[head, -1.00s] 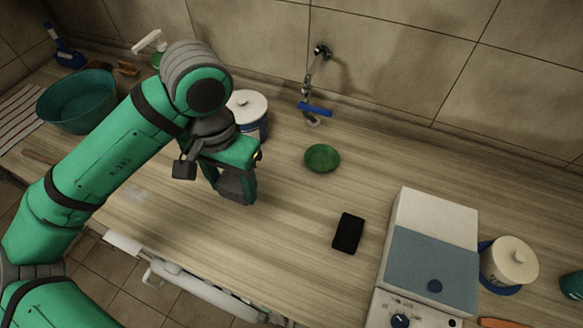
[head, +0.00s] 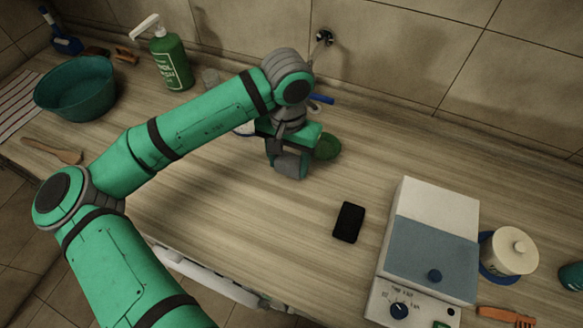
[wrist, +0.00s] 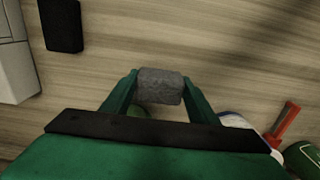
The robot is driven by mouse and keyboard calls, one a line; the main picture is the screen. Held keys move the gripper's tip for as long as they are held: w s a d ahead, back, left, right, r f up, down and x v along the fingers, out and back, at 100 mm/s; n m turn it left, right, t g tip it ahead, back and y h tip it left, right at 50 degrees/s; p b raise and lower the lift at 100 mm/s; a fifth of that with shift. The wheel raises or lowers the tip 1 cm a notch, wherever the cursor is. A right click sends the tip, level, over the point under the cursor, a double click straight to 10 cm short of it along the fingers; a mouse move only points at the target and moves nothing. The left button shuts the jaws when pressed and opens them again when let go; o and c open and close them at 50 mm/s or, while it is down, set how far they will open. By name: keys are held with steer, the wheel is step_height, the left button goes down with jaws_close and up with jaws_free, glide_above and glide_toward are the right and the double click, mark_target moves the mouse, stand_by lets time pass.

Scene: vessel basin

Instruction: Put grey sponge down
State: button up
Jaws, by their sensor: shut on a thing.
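The grey sponge (wrist: 161,87) is a small grey block held between the two green fingers of my gripper (wrist: 160,92) in the wrist view. In the head view the sponge (head: 291,164) hangs at the lower end of my gripper (head: 287,158), over the wooden counter. My gripper is shut on it. Whether the sponge touches the counter I cannot tell. A green dish (head: 327,147) lies just right of and behind the gripper, partly hidden; only a sliver of it shows in the wrist view.
A black phone (head: 348,222) lies to the right on the counter (head: 220,210). Beyond it stand a white and blue-grey device (head: 432,245) and a lidded pot (head: 509,251). A green pump bottle (head: 171,62) and a teal basin (head: 76,88) stand at left. Bare counter lies before the gripper.

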mark_target(291, 170)
steer(key=shift+w+d+f, duration=0.1)
steer(key=shift+d+f, duration=0.1)
steer(key=shift+f, duration=0.1)
steer(key=shift+w+d+f, duration=0.15)
steer(key=shift+f, duration=1.6)
steer(key=shift+f, duration=0.1)
steer(key=o, duration=0.9)
step_height(291, 170, up, 12)
steer(key=shift+r, duration=0.15)
